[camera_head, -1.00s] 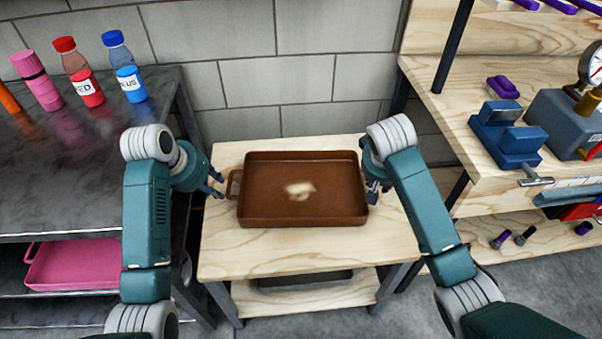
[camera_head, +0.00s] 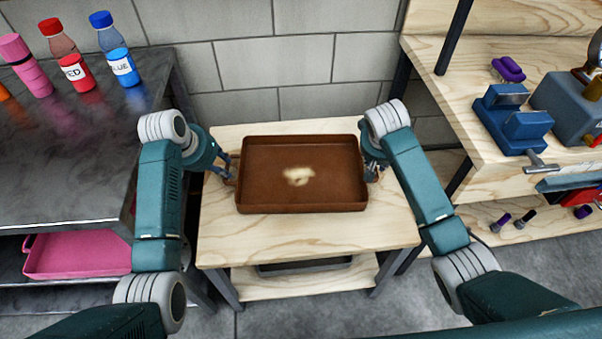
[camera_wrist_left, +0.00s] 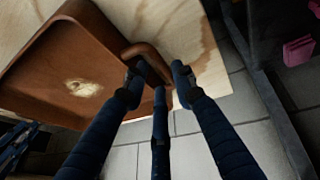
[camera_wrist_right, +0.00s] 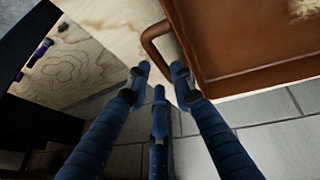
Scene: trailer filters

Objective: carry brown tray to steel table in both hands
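The brown tray (camera_head: 262,185) lies flat on a small wooden table (camera_head: 300,240), with a pale patch on its floor. My left gripper (camera_head: 228,170) is at its left handle; in the left wrist view the open fingers (camera_wrist_left: 158,78) are spread around the handle's end (camera_wrist_left: 148,55). My right gripper (camera_head: 374,172) is at the tray's right side; in the right wrist view its open fingers (camera_wrist_right: 160,75) are just short of the right handle (camera_wrist_right: 152,42). The steel table (camera_head: 70,190) stands at the left, its dark top partly holding bottles.
Red (camera_head: 68,60), blue (camera_head: 118,58) and pink (camera_head: 25,68) bottles stand at the back of the steel table. A pink tray (camera_head: 80,255) is on its lower shelf. A wooden workbench with a blue vise (camera_head: 512,125) is at the right. The steel table's front is clear.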

